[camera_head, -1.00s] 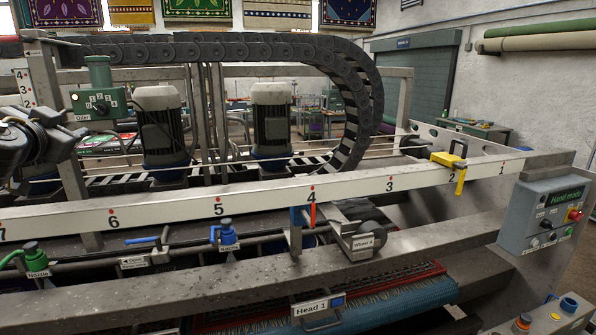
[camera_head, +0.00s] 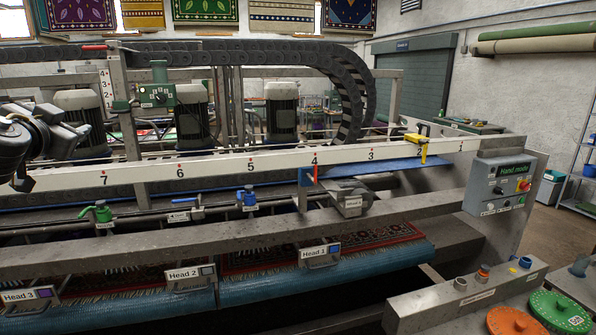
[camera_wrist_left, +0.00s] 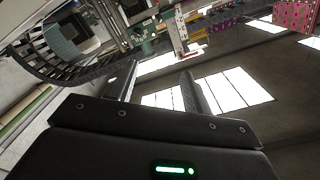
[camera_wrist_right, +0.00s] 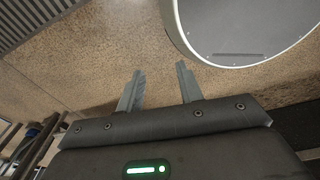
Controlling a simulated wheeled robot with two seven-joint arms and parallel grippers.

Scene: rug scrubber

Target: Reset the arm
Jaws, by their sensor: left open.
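My right gripper (camera_wrist_right: 160,70) is open and empty in the right wrist view, fingers apart, facing a brown speckled surface. My right arm does not show in the head view. Neither gripper touches anything that I can see.
The rug scrubber's numbered white rail (camera_head: 215,166) spans the view, with a yellow clamp (camera_head: 423,145) near 2. A control panel (camera_head: 500,185) stands at its right end. Green (camera_head: 560,315) and orange (camera_head: 512,322) discs are at lower right. Open floor (camera_head: 550,235) lies beyond.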

